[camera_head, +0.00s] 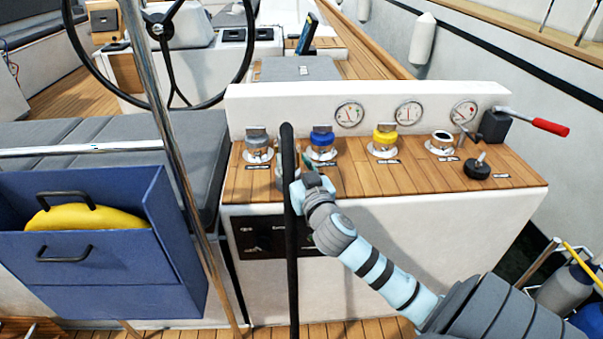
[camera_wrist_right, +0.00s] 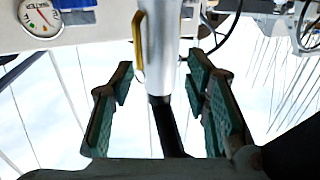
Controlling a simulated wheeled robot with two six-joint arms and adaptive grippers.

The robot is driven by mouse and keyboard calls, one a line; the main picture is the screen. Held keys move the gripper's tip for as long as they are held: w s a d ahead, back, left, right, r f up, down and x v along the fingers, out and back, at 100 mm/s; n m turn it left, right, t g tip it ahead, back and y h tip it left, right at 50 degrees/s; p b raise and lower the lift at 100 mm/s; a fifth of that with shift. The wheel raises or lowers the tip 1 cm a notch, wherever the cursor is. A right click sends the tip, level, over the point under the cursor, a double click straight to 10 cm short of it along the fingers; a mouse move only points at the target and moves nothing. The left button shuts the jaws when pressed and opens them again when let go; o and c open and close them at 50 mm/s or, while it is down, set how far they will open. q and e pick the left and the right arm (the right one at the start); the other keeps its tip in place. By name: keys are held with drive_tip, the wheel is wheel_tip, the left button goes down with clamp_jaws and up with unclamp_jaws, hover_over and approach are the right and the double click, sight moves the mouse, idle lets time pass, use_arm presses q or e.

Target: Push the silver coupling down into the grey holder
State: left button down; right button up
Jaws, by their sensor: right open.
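The silver coupling (camera_wrist_right: 158,50) shows in the right wrist view as a smooth cylinder with a yellowish strip on its side, and a black hose (camera_wrist_right: 167,125) joins its end. My right gripper (camera_wrist_right: 160,105) is open, with a finger pair on each side of the hose and coupling and visible gaps. In the head view the gripper (camera_head: 309,178) is beside the upright black hose (camera_head: 290,230) at the console's front edge. A small grey cylinder (camera_head: 279,177) shows left of the hose; I cannot tell if it is holder or coupling. My left gripper is out of view.
The wooden console (camera_head: 350,180) carries a grey-capped fitting (camera_head: 258,150), a blue one (camera_head: 322,145), a yellow one (camera_head: 384,142) and a pale one (camera_head: 441,144). A red-handled lever (camera_head: 545,126) is at right. A blue box (camera_head: 100,285) stands at left.

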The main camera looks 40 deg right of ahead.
drive_tip(key=shift+p+v, duration=0.35)
drive_tip(key=shift+v, duration=2.2)
